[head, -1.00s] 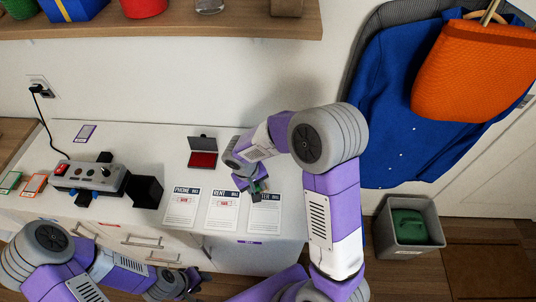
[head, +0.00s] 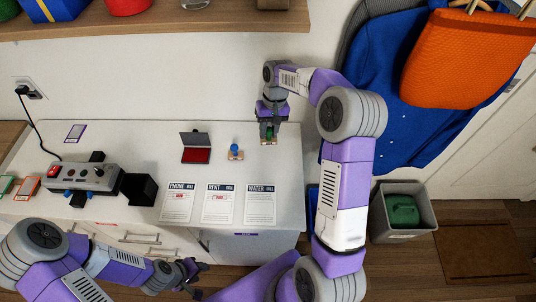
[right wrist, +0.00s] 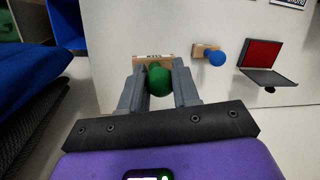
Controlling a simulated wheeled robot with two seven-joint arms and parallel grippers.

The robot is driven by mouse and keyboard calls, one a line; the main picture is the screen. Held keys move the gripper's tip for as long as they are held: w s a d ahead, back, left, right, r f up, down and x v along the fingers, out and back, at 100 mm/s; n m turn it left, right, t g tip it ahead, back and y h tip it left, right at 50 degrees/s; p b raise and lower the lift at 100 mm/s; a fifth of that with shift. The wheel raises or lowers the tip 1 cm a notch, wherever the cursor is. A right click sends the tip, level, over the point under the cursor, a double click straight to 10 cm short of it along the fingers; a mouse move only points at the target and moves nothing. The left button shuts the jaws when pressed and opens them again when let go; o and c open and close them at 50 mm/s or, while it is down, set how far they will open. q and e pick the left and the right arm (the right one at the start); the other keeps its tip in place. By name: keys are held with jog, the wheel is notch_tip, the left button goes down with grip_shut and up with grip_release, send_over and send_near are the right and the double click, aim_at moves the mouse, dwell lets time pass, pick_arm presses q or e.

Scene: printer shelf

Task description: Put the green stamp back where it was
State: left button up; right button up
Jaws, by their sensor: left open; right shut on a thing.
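The green stamp has a round green knob (right wrist: 159,82) and a wooden base (right wrist: 150,60). My right gripper (head: 268,132) is shut on it at the back right of the white tabletop (head: 285,165). In the head view the green stamp (head: 268,141) shows just below the fingers. Its base is at or very near the surface; I cannot tell if it touches. The blue stamp (head: 235,149) stands upright to its left and also shows in the right wrist view (right wrist: 216,56). My left gripper (head: 187,274) is open and empty, low in front of the drawers.
An open red ink pad (head: 196,155) lies left of the blue stamp. The phone bill (head: 178,203), rent bill (head: 218,205) and water bill (head: 260,206) lie in front. A grey device with buttons (head: 85,177) stands at left. Tabletop around the stamps is clear.

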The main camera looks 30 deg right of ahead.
jog(key=shift+m, duration=0.4)
jog(key=x, duration=0.3)
jog(key=d+b+x, duration=0.1)
jog(key=x, duration=0.2)
jog(key=w+b+x, duration=0.1)
jog(key=x, duration=0.2)
jog(key=shift+s+d+f, duration=0.1)
jog(key=shift+d+f, duration=0.2)
jog(key=shift+f, duration=0.15)
jog(key=shift+f, duration=0.2)
jog(key=o, duration=1)
jog(key=shift+c, duration=0.2)
jog(key=p+v, duration=0.1)
jog(key=v, duration=0.5)
jog(key=p+v, duration=0.1)
jog(key=v, duration=0.5)
jog(key=shift+d+r+p, duration=0.2)
jog(key=shift+d+p, duration=0.05)
jog(key=shift+p, duration=0.05)
